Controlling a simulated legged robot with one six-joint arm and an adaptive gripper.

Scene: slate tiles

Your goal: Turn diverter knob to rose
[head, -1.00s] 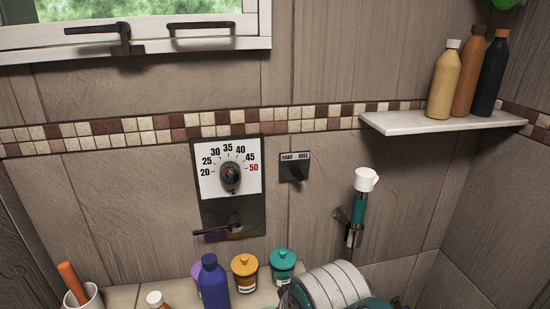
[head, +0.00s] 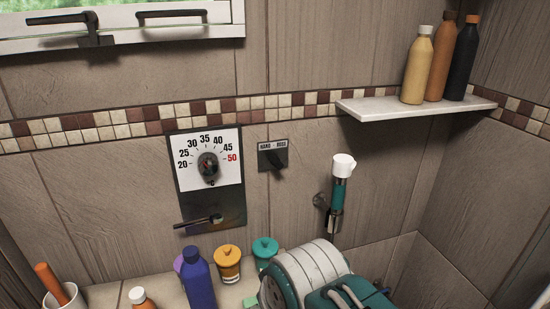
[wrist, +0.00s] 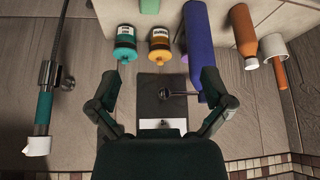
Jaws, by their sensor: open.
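The diverter knob (head: 276,161) is a small dark knob on a dark wall plate (head: 284,159) with HAND at the upper left and ROSE at the upper right. It seems to lean toward HAND, but it is small and dark. In the wrist view, my gripper (wrist: 158,85) is open and empty, with its fingers spread wide. It faces the wall around the dark lower part of the thermostat panel. I cannot make out the diverter knob there. In the head view my arm is low in the picture and the fingers are hidden.
Left of the diverter is the thermostat panel (head: 224,207) with a numbered dial (head: 208,167) and a lever (head: 199,220). A teal hand shower (head: 337,193) hangs at right. A shelf (head: 410,106) holds bottles. A blue bottle (head: 199,279) and jars (head: 228,263) stand below.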

